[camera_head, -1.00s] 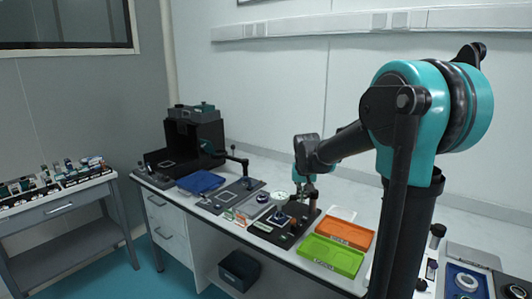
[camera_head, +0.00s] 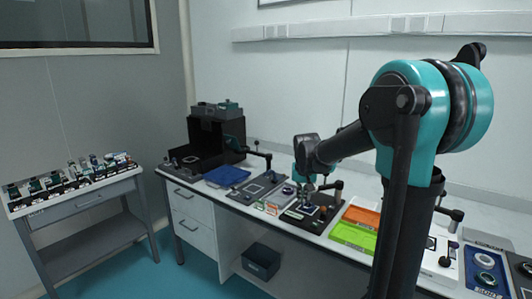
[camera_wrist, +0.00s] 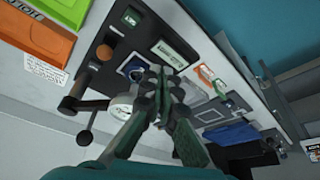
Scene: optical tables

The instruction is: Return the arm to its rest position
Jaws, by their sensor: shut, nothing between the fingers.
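My gripper (camera_head: 308,188) hangs at the end of my teal and black arm (camera_head: 345,145), over the long workbench. In the wrist view, its two dark fingers (camera_wrist: 165,78) meet at the tips, shut and empty. Below them is a black station plate (camera_wrist: 112,75) with a round brown knob, a small display and a white dial partly hidden by the fingers. In the head view the fingertips are small, and I cannot tell how far above the plate they are.
An orange tray (camera_head: 362,216) and a green tray (camera_head: 352,236) lie right of the plate. A blue tray (camera_head: 227,177) and a black open housing (camera_head: 213,130) stand farther left. A side table (camera_head: 80,195) with several small parts is at the left. Floor (camera_head: 150,272) between is clear.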

